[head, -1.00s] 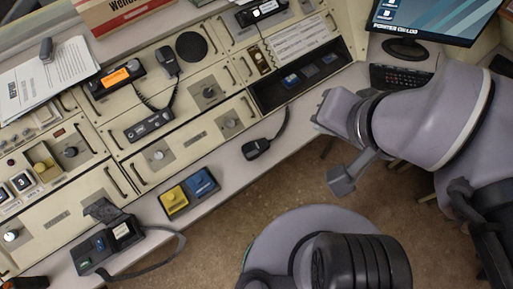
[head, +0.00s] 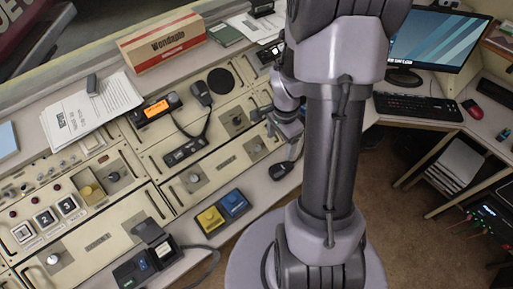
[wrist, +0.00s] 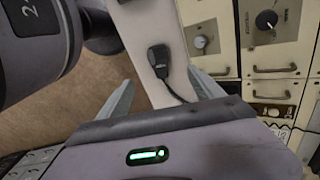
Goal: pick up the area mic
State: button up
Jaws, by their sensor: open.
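Two black hand mics show in the head view, and no label tells me which is the area mic. One mic (head: 281,170) lies on the pale desk ledge, its cord running up behind my arm. It also shows in the wrist view (wrist: 159,56), beyond and between my fingertips and apart from them. The other mic (head: 201,94) rests higher on the console with a coiled cord, beside the radio with the orange display. My gripper (wrist: 161,80) is open, with nothing between the fingers. In the head view my arm hides part of it.
Yellow (head: 211,219) and blue (head: 234,203) boxes sit on the ledge left of the lower mic. A black handset unit (head: 147,262) is further left. Console drawer handles and knobs stand close by. A keyboard (head: 417,108) and monitor are at the right.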

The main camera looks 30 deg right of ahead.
aim_at(278, 169)
jog(key=f+b, duration=0.2)
jog(key=f, duration=0.3)
jog(key=f+b, duration=0.2)
jog(key=f, duration=0.4)
jog(key=f+b, duration=0.3)
jog(key=f, duration=0.3)
jog(key=shift+s+d+f, duration=0.2)
jog(key=shift+s+f, duration=0.05)
jog(key=shift+r, duration=0.15)
jog(key=shift+c, duration=0.8)
jog(key=c, duration=1.5)
